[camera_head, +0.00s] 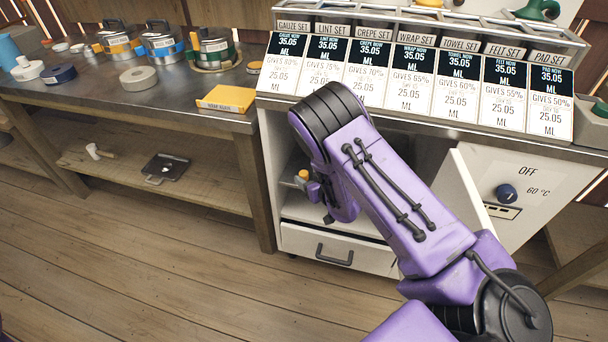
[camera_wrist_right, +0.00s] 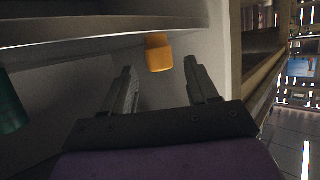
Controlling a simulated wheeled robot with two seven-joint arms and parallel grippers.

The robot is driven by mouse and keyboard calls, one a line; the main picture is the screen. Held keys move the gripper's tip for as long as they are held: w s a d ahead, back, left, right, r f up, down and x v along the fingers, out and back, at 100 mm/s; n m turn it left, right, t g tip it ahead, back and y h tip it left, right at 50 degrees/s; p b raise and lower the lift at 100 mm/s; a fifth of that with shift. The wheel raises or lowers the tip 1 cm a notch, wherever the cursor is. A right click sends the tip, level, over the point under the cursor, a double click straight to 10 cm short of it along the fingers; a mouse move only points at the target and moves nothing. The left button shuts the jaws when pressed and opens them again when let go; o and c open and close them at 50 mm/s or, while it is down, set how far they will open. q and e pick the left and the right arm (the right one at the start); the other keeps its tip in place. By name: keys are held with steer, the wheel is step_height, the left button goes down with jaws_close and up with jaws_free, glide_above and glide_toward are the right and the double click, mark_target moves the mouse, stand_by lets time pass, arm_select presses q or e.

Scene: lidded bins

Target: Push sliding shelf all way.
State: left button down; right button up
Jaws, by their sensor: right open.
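The white cabinet (camera_head: 270,165) stands open under the price cards, its door (camera_head: 465,190) swung out to the right. Inside is a pale shelf (camera_head: 290,181), mostly hidden by my right arm; its edge also shows in the right wrist view (camera_wrist_right: 75,42). I cannot tell how far the shelf is slid in. A small orange piece (camera_head: 303,174) is at the shelf; it shows between and beyond the fingertips in the right wrist view (camera_wrist_right: 158,52). My right gripper (camera_wrist_right: 158,72) is open and empty, inside the cabinet opening, apart from the orange piece. My left gripper is out of view.
A drawer (camera_head: 335,249) with a dark handle is below the opening. A dial (camera_head: 506,193) is on the panel right of the door. A workbench (camera_head: 190,113) with tins, rolls and a yellow box (camera_head: 226,98) stands left. A green thing (camera_wrist_right: 10,105) is at the wrist view's left edge.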

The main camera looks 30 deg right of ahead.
mark_target(304, 171)
steer(key=x, duration=0.3)
steer(key=shift+w+f, duration=0.2)
steer(key=shift+f, duration=0.2)
steer(key=shift+w, duration=0.2)
steer(key=c, duration=1)
steer(key=shift+o, duration=0.2)
steer(key=shift+w+d+r, duration=0.1)
steer(key=shift+w+d, duration=0.05)
steer(key=shift+d, duration=0.05)
steer(key=shift+w+d, duration=0.1)
steer(key=o, duration=1)
steer(key=shift+c, duration=0.2)
